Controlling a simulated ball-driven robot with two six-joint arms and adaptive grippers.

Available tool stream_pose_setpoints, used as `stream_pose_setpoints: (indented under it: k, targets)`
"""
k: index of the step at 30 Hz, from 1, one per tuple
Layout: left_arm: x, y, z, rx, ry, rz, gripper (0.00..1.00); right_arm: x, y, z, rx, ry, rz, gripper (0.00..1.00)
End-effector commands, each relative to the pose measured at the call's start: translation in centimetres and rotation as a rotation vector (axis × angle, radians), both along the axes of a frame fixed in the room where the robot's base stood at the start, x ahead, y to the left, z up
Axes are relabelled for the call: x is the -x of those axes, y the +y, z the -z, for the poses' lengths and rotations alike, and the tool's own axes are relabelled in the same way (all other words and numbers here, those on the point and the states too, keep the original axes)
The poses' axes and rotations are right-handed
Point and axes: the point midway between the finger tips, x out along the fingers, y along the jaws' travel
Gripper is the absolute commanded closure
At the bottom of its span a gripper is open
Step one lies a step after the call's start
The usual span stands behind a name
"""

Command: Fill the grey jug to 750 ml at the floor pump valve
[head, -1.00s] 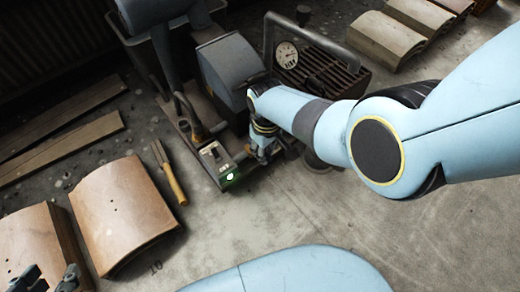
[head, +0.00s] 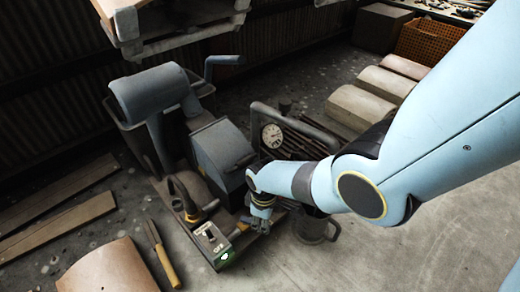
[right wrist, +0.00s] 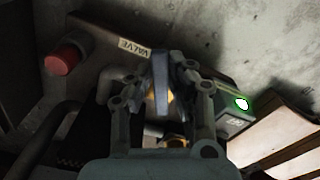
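The grey jug (head: 312,228) stands on the floor at the right end of the pump, partly behind my right arm. Its handle points right; its inside and fill level cannot be read. The floor pump (head: 222,150) has a grey housing and a round dial gauge (head: 272,135). My right gripper (head: 262,222) is low at the pump's front edge, left of the jug. In the right wrist view its fingers (right wrist: 172,85) are close together below a VALVE label (right wrist: 134,49), with yellow showing between and beside them. Whether they grip the valve is unclear. My left gripper is out of view.
A switch box with a green light (head: 224,256) sits at the pump's front; a red button (right wrist: 65,59) shows in the right wrist view. A yellow-handled tool (head: 162,254), planks (head: 60,225) and a curved brown panel (head: 108,270) lie left. Floor at lower right is clear.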

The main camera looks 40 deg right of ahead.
Motion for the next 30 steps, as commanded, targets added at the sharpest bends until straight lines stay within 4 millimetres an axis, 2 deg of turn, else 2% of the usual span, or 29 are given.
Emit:
stream_pose_setpoints:
  k: [1, 5, 17, 23, 30]
  targets:
    - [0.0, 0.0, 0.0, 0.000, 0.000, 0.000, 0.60, 0.0, 0.0, 0.0, 0.000, 0.000, 0.000, 0.76]
    - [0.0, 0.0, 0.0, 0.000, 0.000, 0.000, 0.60, 0.0, 0.0, 0.0, 0.000, 0.000, 0.001, 0.60]
    - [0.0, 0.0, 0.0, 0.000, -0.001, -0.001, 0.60, -0.1, 0.0, -0.5, -0.001, -0.001, 0.001, 0.60]
    - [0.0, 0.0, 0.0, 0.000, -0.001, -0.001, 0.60, 0.0, 0.0, -2.4, 0.000, -0.002, 0.000, 0.60]
    - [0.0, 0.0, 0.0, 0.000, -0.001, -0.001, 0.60, -0.1, 0.0, -6.6, 0.000, -0.004, 0.000, 0.60]
